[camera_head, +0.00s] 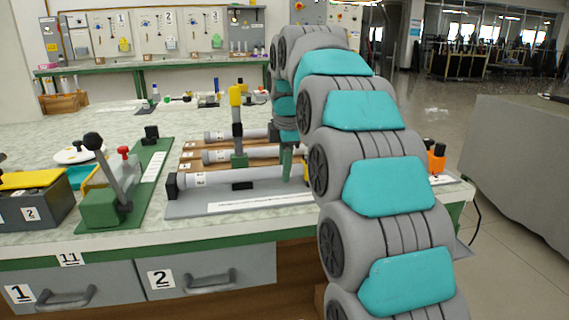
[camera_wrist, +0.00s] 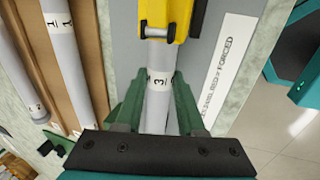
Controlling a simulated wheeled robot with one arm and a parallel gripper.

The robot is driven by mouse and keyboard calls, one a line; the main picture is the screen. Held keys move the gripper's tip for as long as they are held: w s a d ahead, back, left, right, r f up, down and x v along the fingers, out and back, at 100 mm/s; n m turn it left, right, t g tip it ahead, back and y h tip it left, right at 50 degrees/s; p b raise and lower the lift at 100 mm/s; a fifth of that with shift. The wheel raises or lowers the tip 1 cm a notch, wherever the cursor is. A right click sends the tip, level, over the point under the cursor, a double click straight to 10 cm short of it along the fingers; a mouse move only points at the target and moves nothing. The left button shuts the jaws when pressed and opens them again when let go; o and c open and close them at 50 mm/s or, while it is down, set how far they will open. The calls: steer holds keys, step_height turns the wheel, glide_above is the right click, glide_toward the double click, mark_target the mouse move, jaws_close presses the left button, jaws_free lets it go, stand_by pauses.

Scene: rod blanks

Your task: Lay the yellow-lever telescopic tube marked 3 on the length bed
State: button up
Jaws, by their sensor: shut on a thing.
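The grey tube marked 3 (camera_wrist: 158,84) runs between the green fingers of my gripper (camera_wrist: 156,118), which is shut on it. In the head view the tube (camera_head: 265,175) lies lengthwise along the grey length bed (camera_head: 195,208), its left end by a black end block (camera_head: 172,186). Whether it rests fully on the bed is hard to tell. My gripper (camera_head: 287,168) is near the tube's right part, partly hidden by my arm. A yellow lever (camera_wrist: 170,15) is beyond the fingers in the wrist view. An upright yellow handle (camera_head: 236,96) shows above the bed in the head view.
Two more tubes (camera_head: 235,135) (camera_head: 250,154) lie on brown wooden racks behind the bed. Left of it stands a green fixture with a grey lever (camera_head: 112,180) and red knob. A dark box marked 2 (camera_head: 30,212) is at far left. An orange object (camera_head: 436,158) stands at right.

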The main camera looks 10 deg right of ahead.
steer(key=shift+f, duration=0.4)
stand_by(0.4)
steer(key=o, duration=1)
steer(key=shift+f, duration=0.1)
steer(key=shift+o, duration=0.2)
steer(key=v, duration=0.8)
